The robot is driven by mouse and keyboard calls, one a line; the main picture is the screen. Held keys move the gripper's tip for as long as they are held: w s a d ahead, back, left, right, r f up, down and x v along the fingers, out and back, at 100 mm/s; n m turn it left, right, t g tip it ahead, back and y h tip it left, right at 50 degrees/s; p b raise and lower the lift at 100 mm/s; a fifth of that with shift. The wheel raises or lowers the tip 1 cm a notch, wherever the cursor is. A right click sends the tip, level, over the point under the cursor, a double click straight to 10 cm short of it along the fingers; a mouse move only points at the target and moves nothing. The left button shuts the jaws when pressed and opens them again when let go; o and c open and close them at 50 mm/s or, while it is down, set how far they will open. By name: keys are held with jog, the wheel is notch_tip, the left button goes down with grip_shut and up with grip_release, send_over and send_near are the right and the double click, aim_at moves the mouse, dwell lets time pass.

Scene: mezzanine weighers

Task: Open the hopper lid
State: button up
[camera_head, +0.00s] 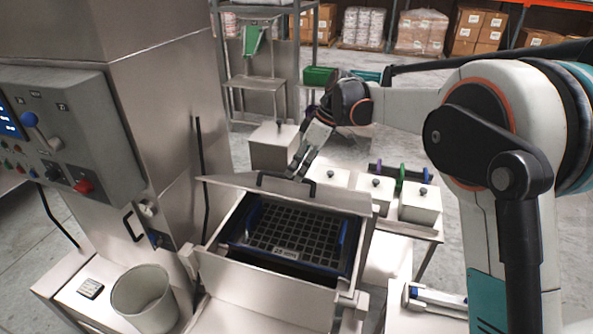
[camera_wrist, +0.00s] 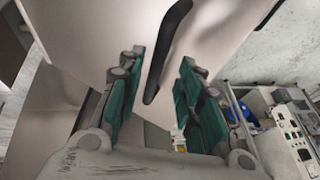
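The hopper (camera_head: 262,288) is a pale metal box. Its top is uncovered, showing a dark grid (camera_head: 290,232) with blue handles inside. The hopper lid (camera_head: 342,198) stands raised along the hopper's far side, seen at a shallow angle. A black bar handle (camera_head: 273,179) is on the lid. My gripper (camera_head: 297,170) is at this handle. In the wrist view, my gripper (camera_wrist: 157,98) has its green-padded fingers spread apart. The black handle (camera_wrist: 168,50) runs between and beyond them, with gaps on both sides. The pale lid (camera_wrist: 100,30) fills the upper part.
A control panel (camera_head: 60,130) on a steel cabinet stands at the left. A round bin (camera_head: 146,300) is at the front left. Behind the hopper are several lidded boxes (camera_head: 420,205) on a stand. Open floor (camera_head: 440,100) lies farther back.

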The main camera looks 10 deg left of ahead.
jog(key=w+p+v, duration=0.1)
jog(key=p+v, duration=0.4)
jog(key=v, duration=0.6)
jog(key=shift+w, duration=0.4)
dwell(0.4)
jog(key=shift+d+f, duration=0.1)
dwell(0.3)
